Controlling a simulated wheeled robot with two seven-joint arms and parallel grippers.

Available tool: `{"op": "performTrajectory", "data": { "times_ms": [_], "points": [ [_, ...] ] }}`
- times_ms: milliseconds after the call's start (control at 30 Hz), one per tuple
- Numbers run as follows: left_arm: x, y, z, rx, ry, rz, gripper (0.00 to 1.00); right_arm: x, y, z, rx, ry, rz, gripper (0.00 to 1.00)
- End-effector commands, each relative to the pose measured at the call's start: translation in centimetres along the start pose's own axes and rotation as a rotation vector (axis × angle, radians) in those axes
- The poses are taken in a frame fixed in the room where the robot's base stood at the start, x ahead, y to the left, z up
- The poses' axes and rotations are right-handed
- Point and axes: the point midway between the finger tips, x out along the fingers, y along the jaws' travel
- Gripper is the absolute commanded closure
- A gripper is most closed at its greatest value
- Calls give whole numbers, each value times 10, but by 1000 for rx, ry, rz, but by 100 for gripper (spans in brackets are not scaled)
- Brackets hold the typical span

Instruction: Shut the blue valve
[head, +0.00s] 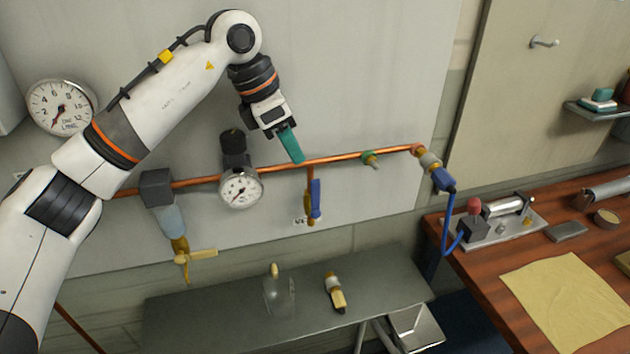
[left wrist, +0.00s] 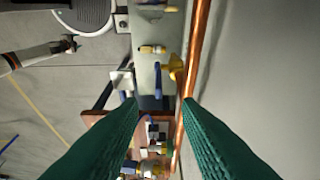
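The blue valve (head: 314,198) sits on a short copper branch below the main pipe. Its blue lever hangs about vertical, along the branch. In the left wrist view a blue lever (left wrist: 158,78) on a brass body (left wrist: 175,68) shows beyond the fingertips and appears to be this valve. My left gripper (head: 292,148) is above the valve, its teal fingers close to the copper pipe (head: 340,157) and apart from the lever. In the left wrist view the fingers (left wrist: 160,104) are spread with nothing held between them.
A pressure gauge (head: 241,189) is left of the valve. A yellow valve (head: 183,253) hangs further left. Below, a grey shelf (head: 200,318) holds a glass jar (head: 279,292) and a brass fitting (head: 335,292). A wooden bench (head: 490,280) stands right.

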Motion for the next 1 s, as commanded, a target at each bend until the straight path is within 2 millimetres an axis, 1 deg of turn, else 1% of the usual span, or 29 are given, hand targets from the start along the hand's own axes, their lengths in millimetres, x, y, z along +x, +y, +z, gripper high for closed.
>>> {"op": "performTrajectory", "data": {
  "times_ms": [200,400,500,700,967,1000],
  "points": [
    [41,2,-2,0,0,8,69,-13,-5,-7,-3,12,-6,40],
    [79,2,-2,0,2,8,69,-22,-6,-6,-2,12,-7,40],
    [93,2,-2,0,3,7,69,-25,-7,-5,-2,11,-8,40],
    [108,2,-1,0,4,4,69,-28,-7,-4,-1,10,-8,40],
    [109,2,-1,0,5,4,69,-27,-5,-3,0,8,-6,40],
    [109,2,-1,0,5,4,72,-27,-5,-2,1,7,-6,40]
  ]
}}
